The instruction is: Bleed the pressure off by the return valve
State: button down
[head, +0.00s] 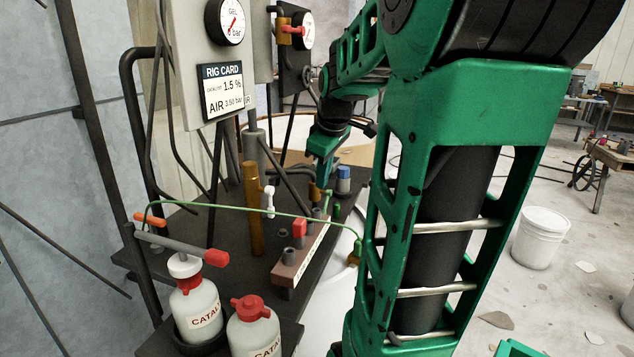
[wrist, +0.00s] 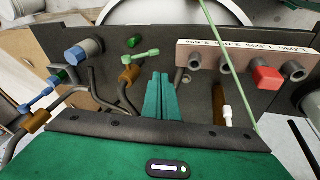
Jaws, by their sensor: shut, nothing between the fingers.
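No label marks the return valve, so I cannot tell which it is. A brass valve with a green lever (wrist: 140,55) shows just left of my fingers in the wrist view. A brass valve with a blue lever (wrist: 40,100) is farther left. A white-levered valve (head: 268,195) on a brass tube stands on the dark panel; it is at right in the wrist view (wrist: 227,112). The GEL gauge (head: 225,20) has a red needle. My gripper (wrist: 160,85) is shut and empty, with no valve between its fingers. In the head view it points down over the panel's far side.
A block with grey sockets and a red plug (head: 299,228) and a blue-capped fitting (head: 343,172) stand on the panel (head: 205,225). A green hose (head: 240,208) arches across it. Two catalyst bottles (head: 197,305) stand in front. A white bucket (head: 540,237) is on the floor.

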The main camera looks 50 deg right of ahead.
jog(key=x, duration=1)
jog(key=shift+d, duration=0.2)
jog(key=shift+d+f, duration=0.55)
jog(key=shift+f, duration=0.1)
jog(key=shift+x, duration=1.1)
jog(key=shift+s, duration=0.25)
jog(key=v, duration=1)
jog(key=shift+r, duration=0.3)
